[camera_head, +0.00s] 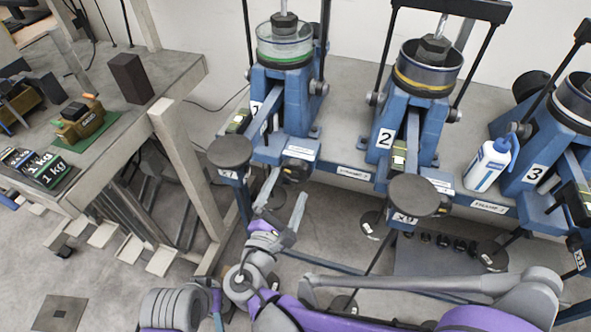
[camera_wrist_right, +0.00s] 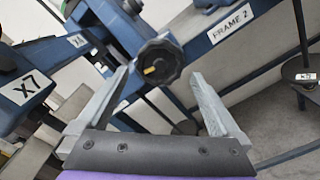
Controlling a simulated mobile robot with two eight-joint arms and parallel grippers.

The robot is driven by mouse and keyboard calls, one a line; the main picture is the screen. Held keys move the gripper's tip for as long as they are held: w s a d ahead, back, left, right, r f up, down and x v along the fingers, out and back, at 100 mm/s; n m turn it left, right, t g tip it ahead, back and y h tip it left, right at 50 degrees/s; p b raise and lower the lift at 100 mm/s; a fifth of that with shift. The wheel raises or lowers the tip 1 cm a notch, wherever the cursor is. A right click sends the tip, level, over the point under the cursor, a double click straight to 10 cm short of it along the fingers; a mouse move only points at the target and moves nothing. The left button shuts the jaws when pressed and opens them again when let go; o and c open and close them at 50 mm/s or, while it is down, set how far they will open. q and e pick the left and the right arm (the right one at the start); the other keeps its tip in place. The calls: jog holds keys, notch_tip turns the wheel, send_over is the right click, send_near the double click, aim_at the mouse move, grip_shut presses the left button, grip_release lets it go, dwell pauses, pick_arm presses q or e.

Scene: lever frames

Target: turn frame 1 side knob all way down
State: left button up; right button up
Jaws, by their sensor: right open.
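Frame 1 (camera_head: 286,98) is a blue lever press with a "1" label, left of frames 2 and 3 in the head view. Its side knob (camera_head: 295,169) is black and round, low on the frame's front. In the right wrist view the knob (camera_wrist_right: 159,62) shows a ribbed rim and a yellow mark. My right gripper (camera_head: 287,186) is open just below the knob. In the wrist view its two fingers (camera_wrist_right: 160,90) point toward the knob, one on each side of the view, with nothing between their tips. My left gripper is not in view.
A round weight plate (camera_head: 230,151) on an "X7" arm (camera_wrist_right: 28,87) is left of the knob. Frame 2 (camera_head: 412,110), a spray bottle (camera_head: 489,163) and frame 3 (camera_head: 549,150) stand to the right. A bench (camera_head: 185,75) with weights is at left.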

aim_at(294, 175)
jog(key=w+m+b, duration=0.1)
jog(key=w, duration=0.1)
jog(key=w+d+m+b, duration=0.1)
jog(key=m, duration=0.1)
jog(key=w+d+m+b, duration=0.1)
jog(key=w+m, duration=0.1)
jog(key=shift+w, duration=0.3)
grip_shut()
dwell(0.7)
